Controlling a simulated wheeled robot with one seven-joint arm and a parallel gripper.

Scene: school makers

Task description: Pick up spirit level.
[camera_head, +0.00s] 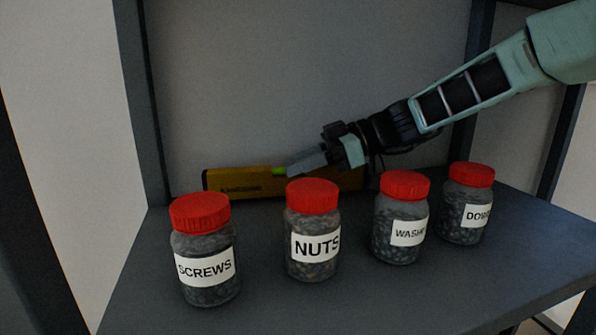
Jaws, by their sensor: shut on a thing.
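The spirit level (238,182) is a long yellow bar with dark lettering and a green vial on its top edge. It is at the back of the shelf, behind the jars. My gripper (290,170) reaches in from the right and is shut on the level near its green vial.
Several red-lidded jars stand in front of the level: screws (205,250), nuts (313,230), washers (400,217) and one labelled "DOW" (467,203). The dark shelf (350,300) is bare in front of them. Dark posts (150,110) frame the shelf at both sides.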

